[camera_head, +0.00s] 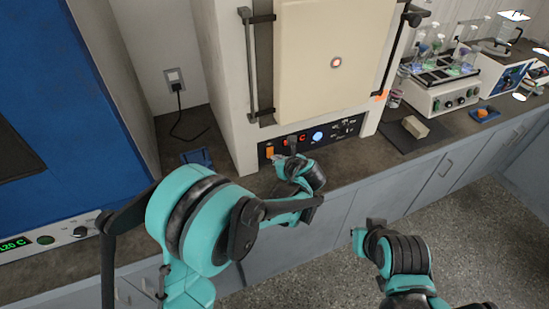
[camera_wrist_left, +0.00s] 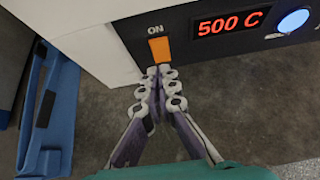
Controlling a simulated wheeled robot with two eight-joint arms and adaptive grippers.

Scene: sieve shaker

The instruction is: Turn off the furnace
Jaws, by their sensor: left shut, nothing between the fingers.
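The furnace (camera_head: 226,75) is a cream cabinet with a closed door on the counter. Its dark front panel (camera_wrist_left: 185,35) has an orange switch (camera_wrist_left: 159,49) under the word ON, and a red display (camera_wrist_left: 231,22) reading 500 C. The switch (camera_head: 269,152) also shows at the panel's left end in the head view. My left gripper (camera_wrist_left: 158,70) is shut and empty, its fingertips just below the switch's lower edge; contact is unclear. In the head view my left wrist (camera_head: 303,176) is in front of the panel. My right gripper (camera_head: 366,232) is low, away from the furnace; its fingers cannot be made out.
A blue cabinet (camera_head: 60,90) stands left. A blue object (camera_head: 196,157) lies on the counter (camera_head: 175,140) between it and the furnace. A shaker with flasks (camera_head: 440,93) and a small block (camera_head: 415,127) on a dark mat are on the right.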

